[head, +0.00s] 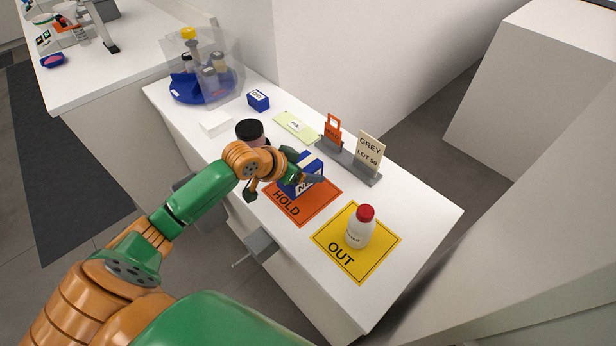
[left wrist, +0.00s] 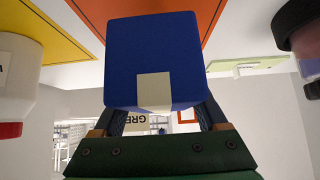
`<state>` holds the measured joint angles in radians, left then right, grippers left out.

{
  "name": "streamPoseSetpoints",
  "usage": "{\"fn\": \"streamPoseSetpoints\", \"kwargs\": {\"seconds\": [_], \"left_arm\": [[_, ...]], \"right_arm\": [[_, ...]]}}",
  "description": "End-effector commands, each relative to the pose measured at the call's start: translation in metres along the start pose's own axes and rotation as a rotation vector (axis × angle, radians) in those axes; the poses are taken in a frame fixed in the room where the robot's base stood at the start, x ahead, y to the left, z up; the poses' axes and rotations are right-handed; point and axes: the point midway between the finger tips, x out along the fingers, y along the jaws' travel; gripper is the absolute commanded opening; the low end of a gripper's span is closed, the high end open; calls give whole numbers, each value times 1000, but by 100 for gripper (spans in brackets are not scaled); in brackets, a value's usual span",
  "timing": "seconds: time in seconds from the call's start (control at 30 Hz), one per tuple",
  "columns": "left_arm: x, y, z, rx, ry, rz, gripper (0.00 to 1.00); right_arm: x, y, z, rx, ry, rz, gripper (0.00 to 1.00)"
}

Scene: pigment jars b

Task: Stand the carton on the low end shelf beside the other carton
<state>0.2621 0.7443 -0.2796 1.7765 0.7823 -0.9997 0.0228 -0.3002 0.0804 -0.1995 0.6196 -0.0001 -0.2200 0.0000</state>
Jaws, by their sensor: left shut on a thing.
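My left gripper (head: 299,181) is shut on a blue carton (head: 311,164) with a white label, at the orange HOLD mat (head: 316,209). In the left wrist view the carton (left wrist: 128,38) fills the space between the fingers. Its base is partly hidden, so I cannot tell whether it touches the mat. A smaller blue box (head: 258,99) with a white label stands further back on the counter. I cannot make out the low end shelf or a second carton for certain. My right gripper is out of view.
A white bottle with a red cap (head: 360,231) stands on the yellow OUT mat (head: 336,234). A dark-lidded jar (head: 249,130) is close left of the gripper. Grey sign stands (head: 356,169) line the back. A blue turntable (head: 184,95) holds several bottles behind a clear guard.

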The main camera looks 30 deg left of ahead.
Motion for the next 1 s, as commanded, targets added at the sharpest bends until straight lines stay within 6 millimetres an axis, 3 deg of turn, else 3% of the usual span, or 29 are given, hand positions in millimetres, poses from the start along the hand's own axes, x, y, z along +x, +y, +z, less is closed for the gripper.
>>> {"fn": "streamPoseSetpoints", "kwargs": {"seconds": [0.2, 0.53, 0.57, 0.63, 0.87, 1.0], "left_arm": [[27, 2, 21, -2, -3, 1, 14], [31, 2, 25, 1, 0, 1, 14], [30, 2, 24, 1, -1, 1, 83], [30, 2, 24, 1, -1, 1, 100], [29, 2, 23, 0, 0, 1, 100], [15, 1, 23, 2, -2, -1, 100]], "right_arm": [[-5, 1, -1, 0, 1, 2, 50], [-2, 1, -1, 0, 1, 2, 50], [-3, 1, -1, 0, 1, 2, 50], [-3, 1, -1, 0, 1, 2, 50], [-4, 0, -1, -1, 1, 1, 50], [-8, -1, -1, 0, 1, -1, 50]]}}
